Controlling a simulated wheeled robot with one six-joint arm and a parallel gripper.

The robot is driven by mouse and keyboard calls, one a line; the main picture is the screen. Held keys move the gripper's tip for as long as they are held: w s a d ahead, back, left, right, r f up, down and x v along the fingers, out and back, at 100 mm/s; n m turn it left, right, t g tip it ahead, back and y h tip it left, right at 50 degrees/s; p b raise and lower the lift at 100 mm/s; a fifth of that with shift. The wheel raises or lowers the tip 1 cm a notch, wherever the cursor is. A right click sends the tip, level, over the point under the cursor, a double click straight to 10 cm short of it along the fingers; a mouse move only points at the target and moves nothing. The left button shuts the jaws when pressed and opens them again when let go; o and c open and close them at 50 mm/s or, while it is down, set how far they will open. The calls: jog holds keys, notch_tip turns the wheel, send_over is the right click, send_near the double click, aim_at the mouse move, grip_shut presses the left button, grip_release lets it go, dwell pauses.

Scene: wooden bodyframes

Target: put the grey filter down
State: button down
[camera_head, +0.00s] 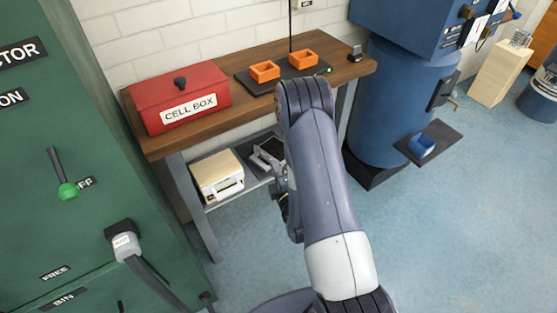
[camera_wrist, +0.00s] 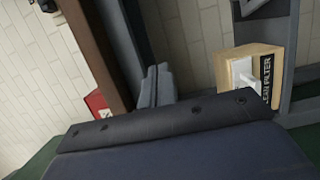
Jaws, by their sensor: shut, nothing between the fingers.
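My gripper (camera_wrist: 156,84) is shut and empty in the wrist view, its two grey fingers together. In the head view my gripper (camera_head: 281,183) is partly hidden by my arm, beside the lower shelf. A grey-framed thing with a dark middle (camera_head: 268,157), probably the grey filter, lies on a dark mat on that shelf, close to the gripper. I cannot tell whether they touch. A cream box (camera_head: 218,175) stands left of it on the shelf. In the wrist view a box with a "filter" label (camera_wrist: 267,76) is right of the fingers.
The wooden workbench (camera_head: 255,104) carries a red cell box (camera_head: 180,96) and two orange trays (camera_head: 265,71) on a dark mat. A green cabinet (camera_head: 85,130) is at left. A blue machine (camera_head: 400,100) is at right. The blue floor (camera_head: 450,230) at lower right is clear.

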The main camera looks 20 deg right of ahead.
jog(key=shift+s+d+r+h+p, duration=0.15)
jog(key=shift+s+r+h+p, duration=0.15)
jog(key=shift+s+r+p, duration=0.7)
jog(key=c, duration=2.1)
grip_release()
jog(key=shift+w, duration=0.1)
jog(key=shift+c, duration=0.2)
